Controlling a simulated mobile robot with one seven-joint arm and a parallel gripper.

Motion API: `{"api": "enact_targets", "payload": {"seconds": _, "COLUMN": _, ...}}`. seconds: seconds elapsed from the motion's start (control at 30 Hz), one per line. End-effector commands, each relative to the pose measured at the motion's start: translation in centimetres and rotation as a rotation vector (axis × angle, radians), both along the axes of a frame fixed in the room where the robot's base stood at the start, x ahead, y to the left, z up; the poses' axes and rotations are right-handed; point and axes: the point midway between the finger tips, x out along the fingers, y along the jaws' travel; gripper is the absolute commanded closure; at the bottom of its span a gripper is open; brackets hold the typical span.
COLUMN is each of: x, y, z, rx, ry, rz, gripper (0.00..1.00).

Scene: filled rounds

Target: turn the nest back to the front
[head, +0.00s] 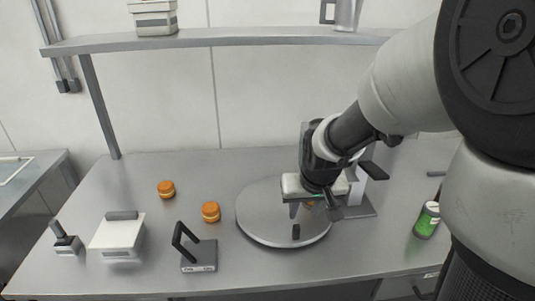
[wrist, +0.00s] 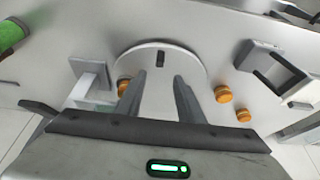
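A round light-grey turntable (head: 262,225) lies on the bench, and it also shows in the wrist view (wrist: 190,65). A small dark upright block (head: 296,231) stands near its front edge; the wrist view shows it at the disc's far rim (wrist: 160,58). An orange-brown round (wrist: 124,86) is at the disc's side beside a stand, partly hidden by a finger; the head view shows only a bit of it (head: 309,204). My gripper (wrist: 159,75) is open and empty, fingers pointing down over the disc. I cannot tell which part is the nest.
A grey stand (head: 365,207) is close at the disc's right. Two filled rounds (head: 166,189) (head: 211,212) lie to the left. A black-handled device (head: 199,256), a white box (head: 118,236) and a small dark-handled tool (head: 66,241) are at front left. A green can (head: 427,220) stands right.

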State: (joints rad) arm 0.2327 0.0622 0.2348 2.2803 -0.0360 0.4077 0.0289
Motion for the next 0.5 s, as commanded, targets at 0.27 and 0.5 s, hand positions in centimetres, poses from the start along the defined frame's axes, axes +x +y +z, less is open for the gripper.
{"api": "enact_targets", "payload": {"seconds": 0.27, "x": 2.2, "y": 0.1, "z": -6.1, "rx": 0.001, "ry": 0.006, "rz": 0.002, "gripper": 0.66}}
{"api": "enact_targets", "payload": {"seconds": 0.5, "x": 4.2, "y": 0.1, "z": -10.6, "rx": 0.001, "ry": 0.005, "rz": 0.001, "gripper": 0.66}}
